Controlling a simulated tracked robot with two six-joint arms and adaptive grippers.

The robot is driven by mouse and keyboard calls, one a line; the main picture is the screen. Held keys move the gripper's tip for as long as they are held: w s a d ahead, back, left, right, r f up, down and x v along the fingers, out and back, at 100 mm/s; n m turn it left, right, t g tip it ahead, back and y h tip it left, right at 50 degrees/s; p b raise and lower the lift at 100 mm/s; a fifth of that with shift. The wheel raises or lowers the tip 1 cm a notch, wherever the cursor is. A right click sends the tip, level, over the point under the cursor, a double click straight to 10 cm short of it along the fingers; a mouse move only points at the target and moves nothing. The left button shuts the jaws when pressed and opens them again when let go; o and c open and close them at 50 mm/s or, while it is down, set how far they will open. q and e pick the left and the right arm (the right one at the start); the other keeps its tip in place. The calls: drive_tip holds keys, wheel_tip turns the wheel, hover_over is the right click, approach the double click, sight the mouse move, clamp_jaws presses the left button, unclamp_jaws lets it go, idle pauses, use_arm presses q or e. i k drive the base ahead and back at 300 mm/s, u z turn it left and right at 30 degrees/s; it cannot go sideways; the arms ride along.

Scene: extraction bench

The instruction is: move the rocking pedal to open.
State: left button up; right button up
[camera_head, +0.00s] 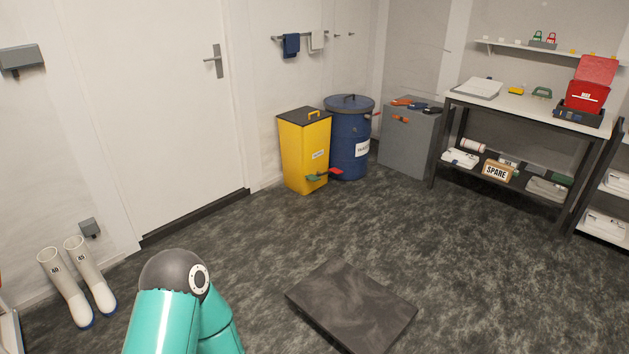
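The rocking pedal sits low at the front foot of the yellow bin (304,150). One end of it is green (314,178) and the other end is red (336,171). The red end looks a little higher in the picture, but its exact tilt is too small to tell. Neither of my grippers shows; only a teal link of one of my arms is in view at the bottom left, well away from the bin.
A blue drum (350,135) stands right beside the yellow bin. A grey cabinet (405,145) and a workbench (525,104) are farther right. A dark flat slab (352,306) lies on the floor in front. White boots (66,290) stand at left. The floor before the bin is clear.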

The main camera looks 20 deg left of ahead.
sight(313, 178)
drive_tip(key=k, duration=0.9)
drive_tip(key=u, duration=1.15)
drive_tip(key=i, duration=5.85)
drive_tip(key=z, duration=0.85)
